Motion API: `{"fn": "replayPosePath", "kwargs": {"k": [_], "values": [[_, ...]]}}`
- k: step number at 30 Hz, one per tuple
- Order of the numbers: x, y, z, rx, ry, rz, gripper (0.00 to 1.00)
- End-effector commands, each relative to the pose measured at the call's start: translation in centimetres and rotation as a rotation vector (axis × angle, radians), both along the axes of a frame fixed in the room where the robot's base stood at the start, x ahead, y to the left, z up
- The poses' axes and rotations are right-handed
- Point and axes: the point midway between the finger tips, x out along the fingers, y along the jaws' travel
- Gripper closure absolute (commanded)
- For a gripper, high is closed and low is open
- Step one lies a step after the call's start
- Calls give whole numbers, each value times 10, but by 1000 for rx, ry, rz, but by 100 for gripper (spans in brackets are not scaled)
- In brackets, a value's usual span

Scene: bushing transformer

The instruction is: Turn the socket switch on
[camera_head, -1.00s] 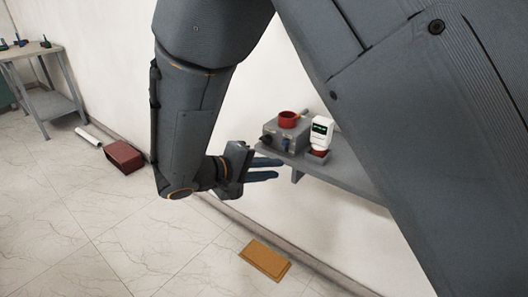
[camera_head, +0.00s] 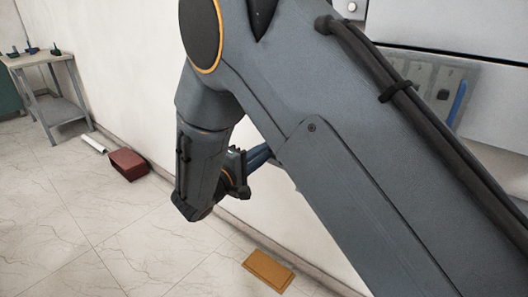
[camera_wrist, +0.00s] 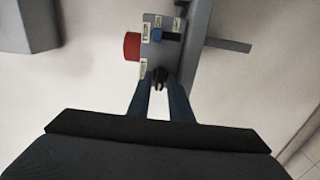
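In the wrist view, a grey box (camera_wrist: 168,56) with small white labels shows ahead. It has a red round part (camera_wrist: 131,46) on its left, a blue part (camera_wrist: 156,35) near its top and a black knob (camera_wrist: 159,76) at its near end. My gripper (camera_wrist: 159,84) is open, its two blue-grey fingers apart on either side of the knob in the picture; I cannot tell whether they touch it. In the head view, my gripper (camera_head: 262,153) is partly hidden by my arm, and the box is hidden. A grey panel with switch-like plates (camera_head: 420,76) shows at upper right.
In the wrist view, a grey shelf (camera_wrist: 228,45) lies to the right of the box. In the head view, a red-brown box (camera_head: 129,162) and an orange-brown slab (camera_head: 268,270) lie on the floor. A grey table (camera_head: 42,62) stands far left.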

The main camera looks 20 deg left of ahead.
Motion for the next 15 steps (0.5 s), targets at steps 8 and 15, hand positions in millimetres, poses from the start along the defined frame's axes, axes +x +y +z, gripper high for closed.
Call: {"fn": "replayPosePath", "kwargs": {"k": [8, 15], "values": [[3, -1, 0, 0, 1, 0, 81], [2, -1, 0, 0, 1, 0, 100]]}}
